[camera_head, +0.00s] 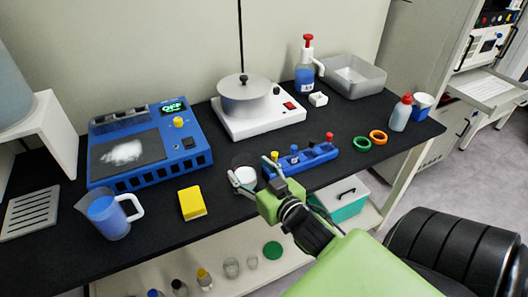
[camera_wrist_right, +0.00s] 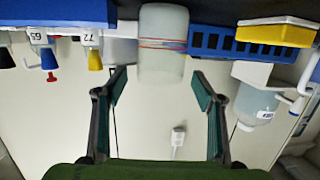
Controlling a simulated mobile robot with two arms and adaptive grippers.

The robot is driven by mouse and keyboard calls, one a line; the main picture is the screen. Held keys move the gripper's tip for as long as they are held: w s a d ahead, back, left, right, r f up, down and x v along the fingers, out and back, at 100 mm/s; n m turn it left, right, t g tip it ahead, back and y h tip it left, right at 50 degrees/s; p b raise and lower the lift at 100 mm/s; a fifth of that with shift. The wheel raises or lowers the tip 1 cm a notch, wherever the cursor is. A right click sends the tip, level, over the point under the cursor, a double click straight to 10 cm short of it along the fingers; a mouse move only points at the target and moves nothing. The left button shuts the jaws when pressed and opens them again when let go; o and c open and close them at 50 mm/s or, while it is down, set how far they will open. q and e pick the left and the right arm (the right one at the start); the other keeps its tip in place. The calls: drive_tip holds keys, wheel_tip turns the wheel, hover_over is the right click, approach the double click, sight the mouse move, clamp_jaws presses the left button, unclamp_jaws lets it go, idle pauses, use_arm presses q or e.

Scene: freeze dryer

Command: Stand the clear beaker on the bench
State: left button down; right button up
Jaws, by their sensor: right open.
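A clear beaker (camera_head: 246,178) stands upright on the black bench (camera_head: 230,222), close to its front edge, with something pale showing low inside it. In the right wrist view the beaker (camera_wrist_right: 163,45) is a frosted, see-through cylinder with thin coloured lines showing through it. My right gripper (camera_head: 254,170) is at the beaker, its fingers spread to either side. The right wrist view shows the gripper (camera_wrist_right: 160,78) open, with gaps between both fingers and the beaker. The gripper hides part of the beaker in the head view. My left gripper is not in view.
A yellow block (camera_head: 192,203) and a blue-filled jug (camera_head: 108,217) stand to the left. A blue rack (camera_head: 312,157) with coloured plugs is close on the right. Behind are a blue machine (camera_head: 150,140) and a steel pot (camera_head: 243,97) on a white base.

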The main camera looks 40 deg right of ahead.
drive_tip(key=v, duration=0.8)
drive_tip(key=shift+b, duration=0.35)
drive_tip(key=s+a+f+g, duration=0.3)
drive_tip(key=f+g, duration=0.2)
drive_tip(key=f, duration=0.5)
drive_tip(key=s+a+f+n+g+y, duration=0.2)
drive_tip(key=s+a+f+n+g, duration=0.2)
drive_tip(key=s+a+f+g, duration=0.5)
wheel_tip(320, 180, down, 24)
drive_tip(key=s, duration=0.3)
drive_tip(key=s+d+f, duration=0.2)
drive_tip(key=s+f, duration=0.6)
drive_tip(key=s+d+f, duration=0.2)
drive_tip(key=s+f, duration=0.7)
drive_tip(key=shift+s+g, duration=0.15)
drive_tip(key=shift+g, duration=0.15)
